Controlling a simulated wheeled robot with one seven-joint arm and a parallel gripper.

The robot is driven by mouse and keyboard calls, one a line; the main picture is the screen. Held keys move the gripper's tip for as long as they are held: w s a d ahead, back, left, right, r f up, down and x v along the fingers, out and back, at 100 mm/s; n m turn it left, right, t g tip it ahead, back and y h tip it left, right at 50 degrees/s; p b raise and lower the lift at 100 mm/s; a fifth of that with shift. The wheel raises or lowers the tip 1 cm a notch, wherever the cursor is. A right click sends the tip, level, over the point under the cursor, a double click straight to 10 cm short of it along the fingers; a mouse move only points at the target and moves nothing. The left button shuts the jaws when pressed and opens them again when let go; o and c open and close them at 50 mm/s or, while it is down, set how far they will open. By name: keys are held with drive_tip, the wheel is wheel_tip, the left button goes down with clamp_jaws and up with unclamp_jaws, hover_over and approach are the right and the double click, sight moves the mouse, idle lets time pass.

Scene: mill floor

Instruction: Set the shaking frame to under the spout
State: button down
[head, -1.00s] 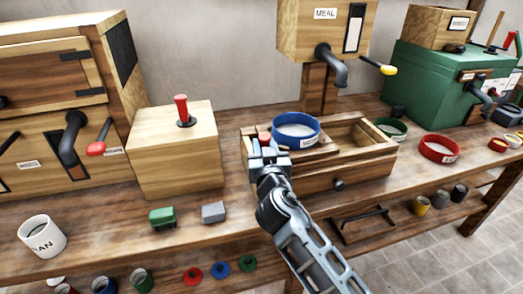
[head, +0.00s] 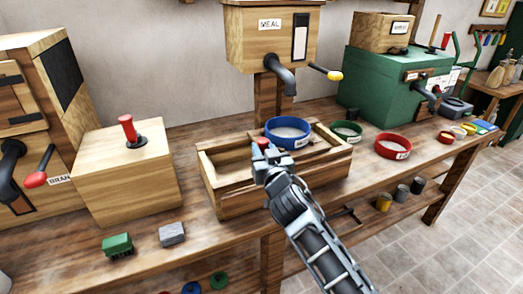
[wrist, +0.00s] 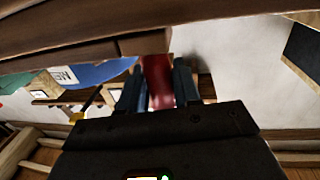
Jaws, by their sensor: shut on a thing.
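The shaking frame is a small wooden carriage in a long wooden tray (head: 240,200) on the bench, largely hidden by my arm and the sieve. A blue round sieve (head: 288,132) with a white label rides on it; its blue side shows in the wrist view (wrist: 90,74). My gripper (head: 262,151) is shut on the red handle (wrist: 158,84), at the left of the sieve. The dark curved spout (head: 284,76) hangs from the wooden MEAL box (head: 270,45). In the head view, the blue sieve lies straight below the spout mouth, with a gap between.
A green sieve (head: 346,131) and a red sieve (head: 393,146) lie right of the tray. A wooden box with a red lever (head: 127,130) stands left. A yellow-tipped lever (head: 334,75) sticks out right of the spout.

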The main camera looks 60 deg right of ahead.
drive_tip(key=shift+s+d, duration=0.2)
drive_tip(key=shift+d, duration=0.05)
drive_tip(key=c, duration=0.9)
unclamp_jaws()
drive_tip(key=shift+c, duration=0.2)
drive_tip(key=shift+s+a, duration=0.1)
drive_tip(key=shift+a, duration=0.05)
drive_tip(key=b+v, duration=0.3)
drive_tip(key=v, duration=0.4)
drive_tip(key=shift+s, duration=0.2)
drive_tip(key=shift+a, duration=0.2)
